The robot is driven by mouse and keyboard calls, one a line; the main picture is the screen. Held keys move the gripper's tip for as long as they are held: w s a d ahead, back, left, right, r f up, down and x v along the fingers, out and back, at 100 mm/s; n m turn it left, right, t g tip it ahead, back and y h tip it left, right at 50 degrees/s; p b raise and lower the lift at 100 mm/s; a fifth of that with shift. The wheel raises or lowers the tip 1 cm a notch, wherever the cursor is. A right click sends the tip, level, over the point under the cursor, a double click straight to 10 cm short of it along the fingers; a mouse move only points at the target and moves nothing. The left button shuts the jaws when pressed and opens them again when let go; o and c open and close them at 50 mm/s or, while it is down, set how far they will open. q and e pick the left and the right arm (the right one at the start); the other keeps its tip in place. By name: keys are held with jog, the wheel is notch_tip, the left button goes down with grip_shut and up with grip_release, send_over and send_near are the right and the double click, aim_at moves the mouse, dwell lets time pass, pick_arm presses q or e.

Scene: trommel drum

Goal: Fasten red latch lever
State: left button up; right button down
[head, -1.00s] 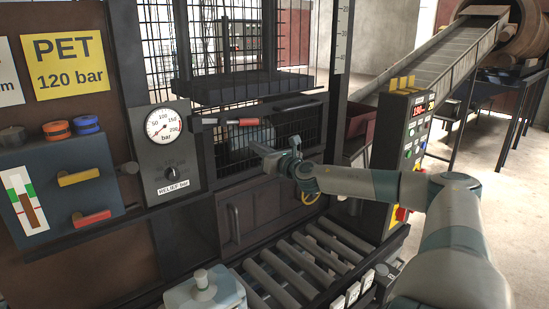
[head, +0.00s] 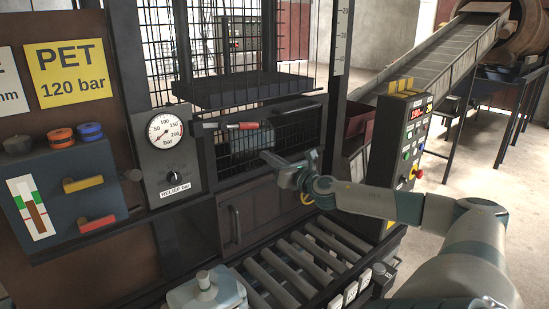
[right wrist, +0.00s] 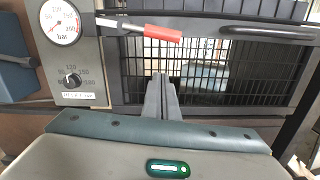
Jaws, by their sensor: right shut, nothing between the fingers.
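The red latch lever (head: 246,125) lies about level across the top left of the mesh gate (head: 285,130), its red grip pointing right. It also shows in the right wrist view (right wrist: 150,32), where it slopes slightly down to the right. My right gripper (head: 270,157) is in front of the gate, below and a little right of the red grip, apart from it. In the right wrist view my right gripper's fingers (right wrist: 161,80) are together with nothing between them, pointing up just under the red grip.
A gauge panel (head: 166,150) with a relief knob stands left of the lever. A dark horizontal bar (right wrist: 268,34) lies right of it. A roller conveyor (head: 300,255) lies below, and a control box (head: 405,140) with buttons stands right.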

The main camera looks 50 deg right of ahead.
jog(key=shift+v, duration=1.3)
jog(key=shift+f, duration=0.1)
